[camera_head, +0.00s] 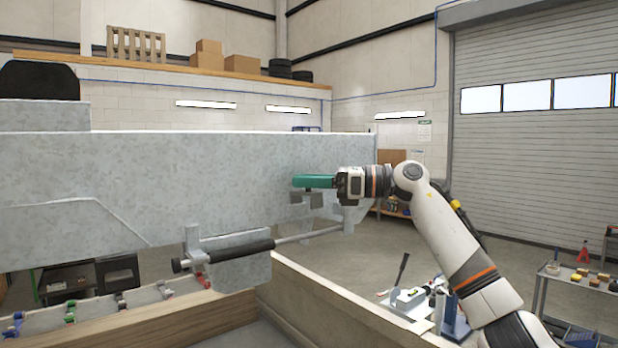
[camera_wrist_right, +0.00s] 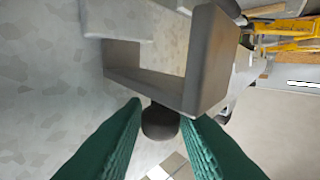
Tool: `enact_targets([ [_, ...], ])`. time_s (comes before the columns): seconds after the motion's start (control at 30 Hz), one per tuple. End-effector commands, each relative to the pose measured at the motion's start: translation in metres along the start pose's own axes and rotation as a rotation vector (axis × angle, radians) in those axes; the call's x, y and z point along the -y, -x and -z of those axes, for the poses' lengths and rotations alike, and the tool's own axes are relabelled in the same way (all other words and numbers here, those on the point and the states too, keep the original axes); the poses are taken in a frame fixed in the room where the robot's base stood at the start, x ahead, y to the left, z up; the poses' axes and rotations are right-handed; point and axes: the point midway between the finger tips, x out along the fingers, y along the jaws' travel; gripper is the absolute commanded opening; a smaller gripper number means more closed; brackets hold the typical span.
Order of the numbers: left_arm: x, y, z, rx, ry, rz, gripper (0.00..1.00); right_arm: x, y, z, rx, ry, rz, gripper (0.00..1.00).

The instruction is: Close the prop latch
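The prop latch (camera_wrist_right: 207,62) is a dark grey squared loop with a dark rounded knob (camera_wrist_right: 160,122) below it in the right wrist view. In the head view its bracket (camera_head: 309,199) shows small on the grey metal panel (camera_head: 200,165), partly hidden by my gripper. My right gripper (camera_head: 306,182) has green fingers and is at the latch. In the right wrist view its fingertips (camera_wrist_right: 161,112) stand apart, one on each side of the knob. I cannot tell whether they touch it. My left gripper is not in view.
A prop with a black sleeve (camera_head: 230,253) and silver rod (camera_head: 312,235) runs below the latch to a bracket near the panel's right end. A wooden-edged bench (camera_head: 150,327) with small clamps is at lower left. A tool cart (camera_head: 580,285) stands at right.

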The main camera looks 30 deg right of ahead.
Motion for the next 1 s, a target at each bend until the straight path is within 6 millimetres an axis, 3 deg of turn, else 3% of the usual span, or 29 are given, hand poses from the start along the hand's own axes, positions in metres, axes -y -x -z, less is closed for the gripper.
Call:
enact_targets([
  [0.2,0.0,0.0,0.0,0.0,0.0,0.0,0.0,0.0,-0.001,-0.001,0.0,0.0,0.001,0.24],
  [0.37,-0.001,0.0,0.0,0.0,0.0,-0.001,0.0,0.0,0.0,0.0,0.0,0.0,0.001,0.0],
  [0.73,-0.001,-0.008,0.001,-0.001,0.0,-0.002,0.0,0.001,0.001,-0.004,-0.019,0.016,0.0,0.0],
  [1.0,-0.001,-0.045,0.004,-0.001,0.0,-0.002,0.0,0.007,0.007,-0.016,-0.12,0.113,0.001,0.0],
])
